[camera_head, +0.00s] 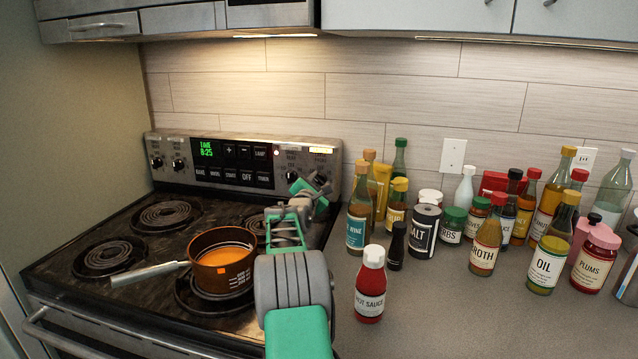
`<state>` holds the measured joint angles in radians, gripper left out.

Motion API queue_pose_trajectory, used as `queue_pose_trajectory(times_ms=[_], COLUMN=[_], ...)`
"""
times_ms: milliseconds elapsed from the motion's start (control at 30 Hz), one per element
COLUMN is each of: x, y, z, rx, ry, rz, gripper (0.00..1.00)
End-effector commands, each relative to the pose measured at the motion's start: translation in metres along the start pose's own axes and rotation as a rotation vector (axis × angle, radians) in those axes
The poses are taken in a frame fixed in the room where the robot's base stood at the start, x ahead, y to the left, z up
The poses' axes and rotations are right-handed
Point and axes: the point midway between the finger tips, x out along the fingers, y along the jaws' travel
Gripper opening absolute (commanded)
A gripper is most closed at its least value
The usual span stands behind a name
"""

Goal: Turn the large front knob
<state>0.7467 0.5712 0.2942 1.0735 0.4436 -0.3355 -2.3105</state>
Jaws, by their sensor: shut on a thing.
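The coil stove's back panel (225,182) carries black knobs at both ends. Two knobs show at the left end, one of them the left knob (156,162). At the right end, one knob (291,176) shows just left of my gripper (318,186). My gripper reaches the panel's right end and is shut on a knob there, which its fingers mostly hide. The panel labels are too small to tell which knob is the large front one.
An orange-brown saucepan (222,262) with orange contents sits on the front right coil, its handle pointing left. A hot sauce bottle (371,285) stands close to the right of my arm. Several bottles and jars crowd the counter (440,325) behind it.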

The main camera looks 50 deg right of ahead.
Motion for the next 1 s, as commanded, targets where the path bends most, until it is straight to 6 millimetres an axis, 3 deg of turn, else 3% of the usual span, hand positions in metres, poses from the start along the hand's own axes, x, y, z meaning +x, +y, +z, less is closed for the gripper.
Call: queue_pose_trajectory(times_ms=[367,1000], x=[0.0001,0.0002], y=[-0.0026,-0.0061], z=[-0.0023,-0.0035], rx=[0.126,0.669], ry=[0.0,-0.001], rz=[0.0,-0.001], gripper=[0.0,0.0])
